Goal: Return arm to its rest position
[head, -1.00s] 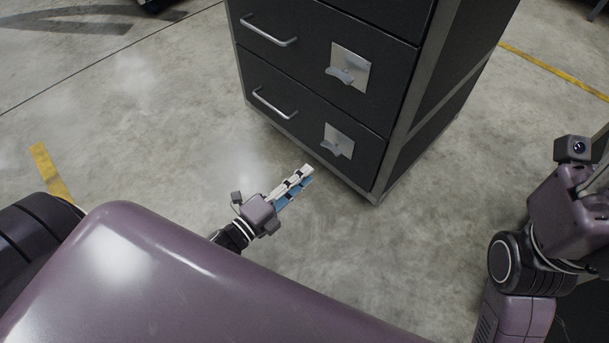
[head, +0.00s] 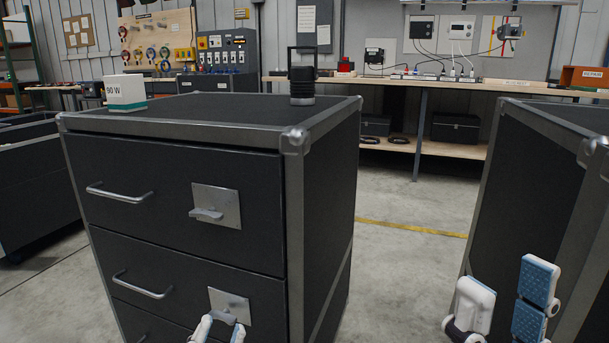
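My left gripper (head: 220,331) shows only by its two white fingertips at the bottom edge of the head view. They are apart with nothing seen between them, in front of the lower latch plate (head: 230,306) of the dark drawer cabinet (head: 160,165). I cannot tell whether they touch it. My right gripper (head: 506,302) is upright at the lower right, with white fingers and blue pads. Its fingers are spread and empty, in front of a second dark cabinet (head: 535,180). Both arms behind the grippers are out of view.
A white box marked 90 W (head: 126,92) and a black lantern-like item (head: 302,78) stand on the drawer cabinet. A workbench (head: 440,84) runs along the back. Bare floor (head: 400,260) lies between the two cabinets.

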